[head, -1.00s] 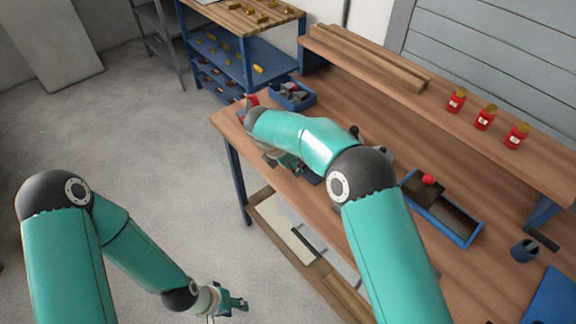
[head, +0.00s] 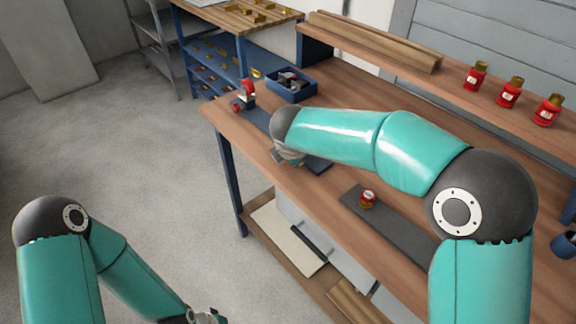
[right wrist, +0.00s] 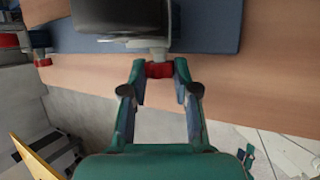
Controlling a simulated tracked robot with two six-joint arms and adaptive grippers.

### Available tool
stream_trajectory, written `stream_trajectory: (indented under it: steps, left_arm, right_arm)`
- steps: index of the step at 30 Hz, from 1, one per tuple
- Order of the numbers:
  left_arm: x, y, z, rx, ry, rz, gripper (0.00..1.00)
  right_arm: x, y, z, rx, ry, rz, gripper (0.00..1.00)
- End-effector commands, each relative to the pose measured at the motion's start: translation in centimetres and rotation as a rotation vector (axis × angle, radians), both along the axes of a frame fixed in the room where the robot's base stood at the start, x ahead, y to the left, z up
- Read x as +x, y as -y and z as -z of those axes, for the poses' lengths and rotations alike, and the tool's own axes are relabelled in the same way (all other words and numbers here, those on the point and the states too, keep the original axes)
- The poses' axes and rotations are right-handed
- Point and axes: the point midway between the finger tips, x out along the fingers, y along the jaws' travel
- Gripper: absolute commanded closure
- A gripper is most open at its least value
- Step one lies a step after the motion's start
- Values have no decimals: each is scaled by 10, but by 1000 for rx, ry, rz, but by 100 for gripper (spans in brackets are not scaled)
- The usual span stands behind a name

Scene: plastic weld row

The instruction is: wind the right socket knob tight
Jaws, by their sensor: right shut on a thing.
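My right gripper (right wrist: 159,75) is shut on a red knob (right wrist: 159,70) in the right wrist view. The knob sits on a short pale stem at the front of a dark block (right wrist: 122,15), which stands on a blue-grey plate (right wrist: 222,25). A second red part (right wrist: 42,62) is at the left edge of that view. In the head view my right gripper (head: 288,157) is at the bench's near edge, and my forearm and wrist hide the knob. My left gripper (head: 207,317) is low over the floor, cut off by the bottom edge, its jaws unclear.
A red clamp-like device (head: 245,97) stands at the bench's left end beside a blue bin (head: 291,85). A dark mat (head: 400,225) holds a small red-topped piece (head: 368,199). Red jars (head: 509,93) stand on the back shelf. Bare bench shows around the mat.

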Motion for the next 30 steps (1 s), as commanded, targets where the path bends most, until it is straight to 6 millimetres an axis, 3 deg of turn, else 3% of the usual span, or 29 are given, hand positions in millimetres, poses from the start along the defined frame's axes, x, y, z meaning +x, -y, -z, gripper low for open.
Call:
stream_trajectory:
  steps: [10,11,15,25,30]
  left_arm:
    - [0,0,2,0,0,0,60]
    - [0,0,2,0,0,0,60]
    - [0,0,2,0,1,0,60]
    - [0,0,2,0,1,0,60]
    - [0,0,2,0,1,0,60]
  right_arm:
    - [-1,2,0,2,3,4,100]
    - [-1,2,0,2,3,4,69]
    - [-1,2,0,3,3,4,46]
    - [-1,0,-1,4,5,0,45]
    - [-9,-1,-13,5,7,0,45]
